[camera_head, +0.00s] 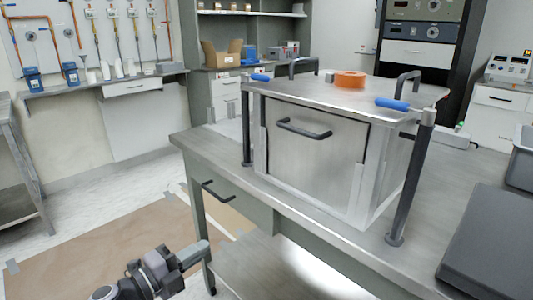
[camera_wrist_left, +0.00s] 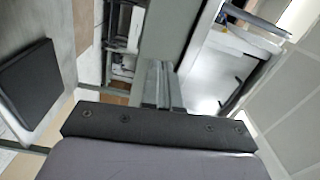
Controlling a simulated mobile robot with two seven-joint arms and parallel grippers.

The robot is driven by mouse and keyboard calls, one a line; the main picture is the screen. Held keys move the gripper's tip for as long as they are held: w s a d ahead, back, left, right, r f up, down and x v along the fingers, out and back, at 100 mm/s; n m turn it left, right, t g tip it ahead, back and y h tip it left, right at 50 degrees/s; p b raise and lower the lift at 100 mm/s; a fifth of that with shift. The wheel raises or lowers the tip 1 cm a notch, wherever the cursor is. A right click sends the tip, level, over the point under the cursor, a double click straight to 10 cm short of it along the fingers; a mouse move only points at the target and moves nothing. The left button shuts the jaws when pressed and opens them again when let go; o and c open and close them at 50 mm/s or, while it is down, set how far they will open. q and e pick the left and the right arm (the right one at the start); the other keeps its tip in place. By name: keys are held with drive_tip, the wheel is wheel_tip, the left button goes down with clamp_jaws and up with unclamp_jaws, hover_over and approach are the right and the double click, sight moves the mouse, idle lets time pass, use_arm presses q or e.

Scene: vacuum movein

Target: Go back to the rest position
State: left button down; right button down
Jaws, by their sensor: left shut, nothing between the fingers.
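My left gripper (camera_head: 203,247) is low at the bottom of the head view, in front of the workbench (camera_head: 190,144) and below its drawer. Its fingers are together with nothing between them. In the left wrist view the closed fingers (camera_wrist_left: 163,84) point away from the dark gripper body. My right gripper is not in view.
A metal chamber (camera_head: 315,152) with a closed door stands on the bench, with dark posts, blue-handled clamps and an orange roll (camera_head: 351,79) on top. A dark grey tray or lid (camera_head: 490,250) lies at the right. Open floor (camera_head: 100,250) spreads left of the bench.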

use_arm(q)
drive_tip(key=s+f+n+g+y, duration=0.2)
drive_tip(key=s+f+n+y, duration=0.2)
drive_tip(key=s+f+n, duration=0.65)
drive_tip(key=s+f+n+g+y, duration=0.2)
drive_tip(key=s+f+n+y, duration=0.4)
drive_tip(key=s+n, duration=0.65)
wheel_tip(320, 180, up, 12)
drive_tip(key=a+p, duration=0.1)
drive_tip(key=p, duration=1.4)
drive_tip(key=shift+s+f+m+h, duration=0.25)
drive_tip(key=shift+s+m+h, duration=0.15)
